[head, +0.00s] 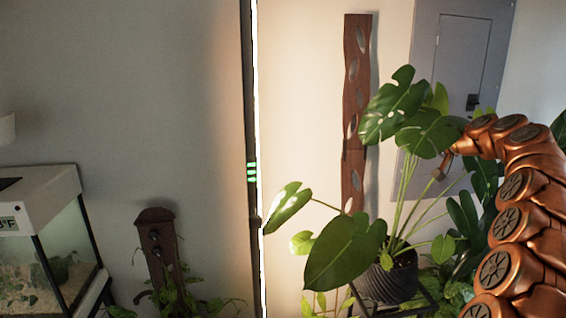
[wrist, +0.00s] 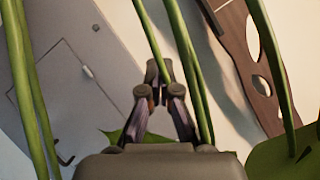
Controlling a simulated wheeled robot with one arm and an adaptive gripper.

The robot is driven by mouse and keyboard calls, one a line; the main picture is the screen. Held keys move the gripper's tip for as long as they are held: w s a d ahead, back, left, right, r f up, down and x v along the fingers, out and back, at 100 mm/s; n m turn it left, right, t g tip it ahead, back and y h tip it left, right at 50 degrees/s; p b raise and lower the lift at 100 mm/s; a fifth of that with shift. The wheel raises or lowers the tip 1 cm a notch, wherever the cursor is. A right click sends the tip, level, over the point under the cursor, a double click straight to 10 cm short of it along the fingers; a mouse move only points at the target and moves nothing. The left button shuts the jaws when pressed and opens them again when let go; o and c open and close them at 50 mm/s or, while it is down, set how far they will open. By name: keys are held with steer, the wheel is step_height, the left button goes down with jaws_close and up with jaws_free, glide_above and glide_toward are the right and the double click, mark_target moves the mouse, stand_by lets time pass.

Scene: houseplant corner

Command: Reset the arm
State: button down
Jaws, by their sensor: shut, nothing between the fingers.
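My copper-coloured segmented arm comes in from the right in the head view. Its end, my gripper (head: 441,168), is among the stems of a large potted plant, partly behind a leaf (head: 428,133). In the wrist view my gripper (wrist: 159,71) has its fingertips together and is empty. Green stems (wrist: 188,70) pass close by the fingers; I cannot tell whether they touch. The plant's dark ribbed pot (head: 388,283) stands on a dark stand in the head view.
A tall brown wooden board with oval holes (head: 352,100) and a grey wall panel (head: 455,60) are behind the plant; both show in the wrist view. A lit vertical pole (head: 250,130), a brown wooden post (head: 160,250) and a glass tank (head: 55,250) stand left.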

steer(key=s+a+f+n+g+y, duration=0.1)
steer(key=s+a+g, duration=0.3)
steer(key=a, duration=0.7)
steer(key=s+a+f+n+g+p, duration=0.15)
steer(key=s+a+f, duration=0.25)
steer(key=s+a, duration=0.45)
steer(key=s+a+f+g, duration=0.3)
steer(key=s+a+f, duration=0.15)
steer(key=s, duration=0.75)
steer(key=s+d+f+g+h, duration=0.1)
steer(key=s+f, duration=0.4)
steer(key=s, duration=0.6)
steer(key=s+d+f+g+h, duration=0.2)
steer(key=s+f+h, duration=0.1)
steer(key=s, duration=0.8)
steer(key=s+d+f+g+h, duration=0.2)
steer(key=s+f, duration=0.4)
steer(key=s, duration=0.6)
steer(key=shift+f+p, duration=0.35)
steer(key=c, duration=1.9)
jaws_free()
steer(key=shift+g, duration=0.25)
